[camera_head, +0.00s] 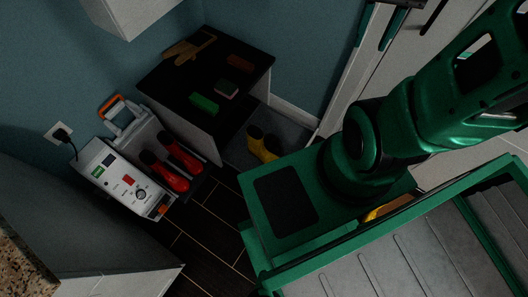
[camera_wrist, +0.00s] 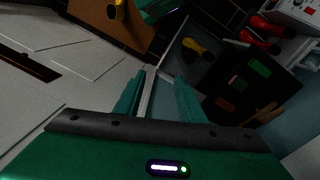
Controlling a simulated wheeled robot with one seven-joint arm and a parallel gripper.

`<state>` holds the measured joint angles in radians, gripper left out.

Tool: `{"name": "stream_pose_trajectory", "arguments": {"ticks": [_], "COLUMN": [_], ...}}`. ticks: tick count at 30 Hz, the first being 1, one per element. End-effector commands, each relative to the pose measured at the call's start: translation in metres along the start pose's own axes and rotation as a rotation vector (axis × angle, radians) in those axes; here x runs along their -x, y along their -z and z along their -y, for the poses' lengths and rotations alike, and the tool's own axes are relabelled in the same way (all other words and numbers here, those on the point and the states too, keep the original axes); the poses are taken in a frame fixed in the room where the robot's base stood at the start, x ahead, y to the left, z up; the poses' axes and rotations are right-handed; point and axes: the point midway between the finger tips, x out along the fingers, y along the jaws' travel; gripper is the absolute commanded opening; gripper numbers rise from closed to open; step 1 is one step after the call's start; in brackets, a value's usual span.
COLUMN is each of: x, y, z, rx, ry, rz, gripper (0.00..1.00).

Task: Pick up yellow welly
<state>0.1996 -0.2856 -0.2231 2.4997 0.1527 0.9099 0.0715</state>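In the wrist view yellow wellies (camera_wrist: 196,48) show on the grey mat, beyond my fingertips and a little right. Another yellow thing (camera_wrist: 117,9) lies on a brown mat at the top of the wrist view, partly cut off. In the head view a yellow piece (camera_head: 374,213) shows low behind my body, mostly hidden. My gripper (camera_wrist: 160,82) is open, with nothing between its fingers, and is well apart from the wellies.
Red wellies (camera_head: 172,170) stand left of the cabinet (camera_head: 184,126), next to a white machine (camera_head: 123,180) with an orange-handled part. The cabinet top holds gloves (camera_head: 190,49), a green block (camera_head: 204,103) and other small items. Dark floor (camera_head: 207,215) is clear in front.

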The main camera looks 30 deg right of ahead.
Motion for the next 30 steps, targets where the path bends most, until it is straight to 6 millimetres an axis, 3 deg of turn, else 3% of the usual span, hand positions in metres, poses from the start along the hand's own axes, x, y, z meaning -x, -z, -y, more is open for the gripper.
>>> {"name": "stream_pose_trajectory", "arguments": {"ticks": [6, 15, 24, 30], "x": [-0.036, -0.108, -0.206, -0.283], "y": [0.058, 0.122, 0.158, 0.163], "z": [0.037, 0.097, 0.161, 0.202], "rx": [-0.037, -0.085, -0.131, -0.169], "ry": [-0.046, -0.076, -0.074, -0.060], "rz": [-0.014, -0.042, -0.058, -0.059], "gripper": [0.36, 0.36, 0.36, 0.36]}}
